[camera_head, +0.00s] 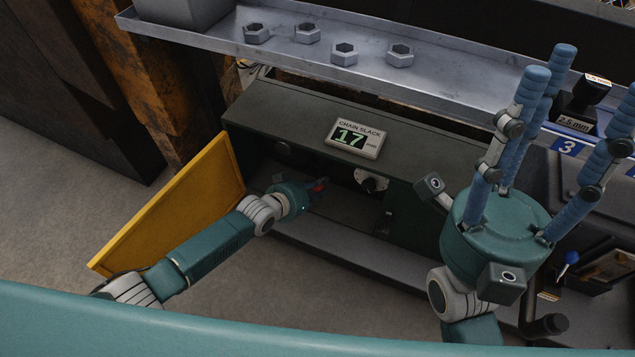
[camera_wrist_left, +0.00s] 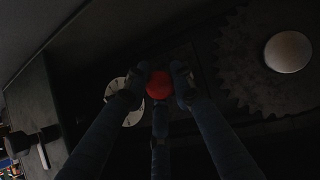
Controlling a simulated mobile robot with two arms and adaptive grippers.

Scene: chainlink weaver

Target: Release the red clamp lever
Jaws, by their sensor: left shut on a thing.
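The red clamp lever shows as a round red knob (camera_wrist_left: 159,85) in the middle of the left wrist view and as a small red spot (camera_head: 320,184) inside the cabinet in the head view. My left gripper (camera_wrist_left: 158,80) has its fingers closed around the knob. In the head view my left arm reaches past the open yellow door, and its gripper (camera_head: 314,187) is in shadow inside the cabinet. The lever's shaft is hidden by my fingers. My right gripper (camera_head: 570,85) points upward with its blue fingers spread, open and empty, right of the cabinet.
The yellow door (camera_head: 175,210) stands open at the left. The dark cabinet (camera_head: 270,115) carries a chain slack display (camera_head: 355,138) reading 17. A white dial (camera_head: 370,181) sits right of the lever. A toothed gear (camera_wrist_left: 240,75) shows in the wrist view. Several nuts lie on the shelf (camera_head: 430,82).

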